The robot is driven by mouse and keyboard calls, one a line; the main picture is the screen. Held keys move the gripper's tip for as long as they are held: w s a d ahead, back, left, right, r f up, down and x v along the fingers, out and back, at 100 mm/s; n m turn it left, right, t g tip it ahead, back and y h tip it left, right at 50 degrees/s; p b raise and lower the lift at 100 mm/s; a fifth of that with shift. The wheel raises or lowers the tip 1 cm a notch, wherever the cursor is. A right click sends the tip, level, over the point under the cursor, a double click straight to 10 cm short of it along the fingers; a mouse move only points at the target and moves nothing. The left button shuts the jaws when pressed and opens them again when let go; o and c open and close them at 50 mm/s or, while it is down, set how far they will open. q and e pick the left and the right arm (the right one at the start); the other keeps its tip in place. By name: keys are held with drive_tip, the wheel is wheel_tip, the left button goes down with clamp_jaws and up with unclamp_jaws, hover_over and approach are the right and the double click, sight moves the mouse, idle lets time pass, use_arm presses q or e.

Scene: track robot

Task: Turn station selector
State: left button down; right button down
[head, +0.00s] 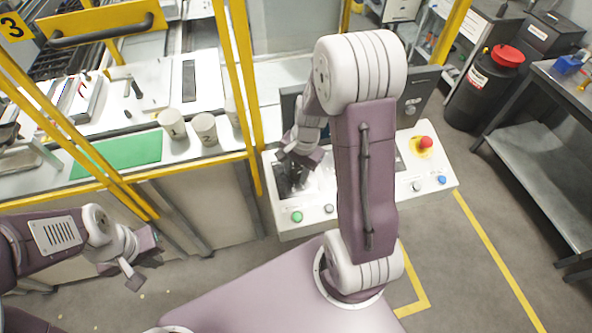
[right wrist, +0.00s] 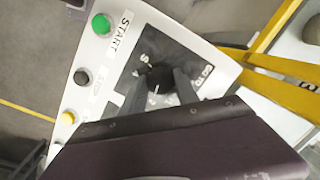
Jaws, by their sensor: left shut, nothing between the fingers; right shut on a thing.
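The station selector is a black knob (right wrist: 158,73) on a dark plate with white lettering, seen in the right wrist view. The plate sits on a pale control console (head: 431,184), at its left end in the head view. My right gripper (right wrist: 161,81) has one finger on each side of the knob and is shut on it. In the head view the right gripper (head: 297,168) is over the dark plate and hides most of it. My left gripper (head: 146,262) is shut and empty, low at the left, away from the console.
The console also bears a green START button (head: 297,216), a blue button (head: 441,180) and a red emergency button (head: 424,143). Yellow frame posts (head: 243,80) stand just left of it. My right arm hides the console's middle.

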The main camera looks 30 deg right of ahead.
drive_tip(key=c, duration=0.9)
unclamp_jaws()
drive_tip(key=shift+r, duration=0.1)
wheel_tip(320, 180, up, 9)
drive_tip(key=shift+s+d, duration=0.4)
drive_tip(key=shift+d, duration=0.05)
